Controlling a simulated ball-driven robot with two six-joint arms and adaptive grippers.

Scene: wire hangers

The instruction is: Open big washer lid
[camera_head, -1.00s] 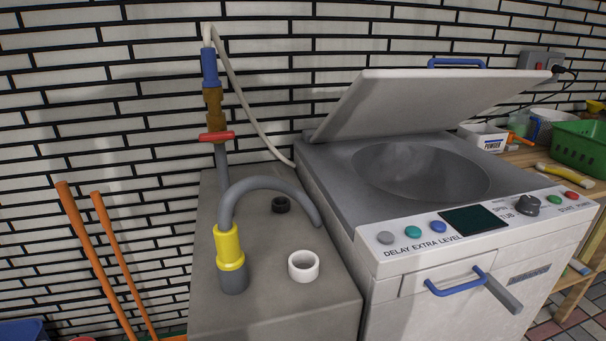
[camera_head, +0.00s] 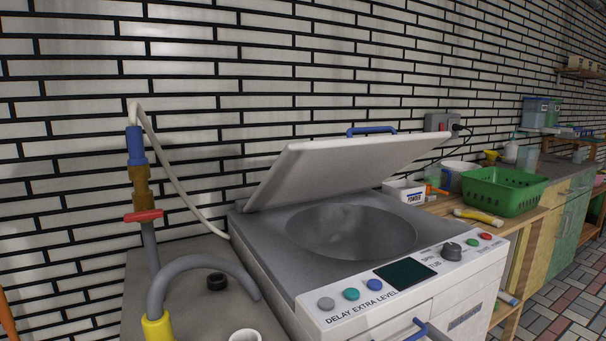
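The big washer (camera_head: 275,255) stands in the middle of the view, with buttons, a dark display and a knob on its front panel. Its pale lid (camera_head: 340,170) is raised and tilted back at an angle above the round tub opening (camera_head: 350,232). A blue handle (camera_head: 371,131) sits at the lid's upper edge. The lid is clear of the tub, and the tub's inside shows. Neither of my grippers is in view.
Left of the washer is a grey block (camera_head: 190,280) with a pipe, a red valve (camera_head: 144,216) and a black ring (camera_head: 217,278). To the right, a wooden bench holds a powder box (camera_head: 404,192), a yellow-handled tool (camera_head: 478,216) and a green basket (camera_head: 503,190). A brick wall stands behind.

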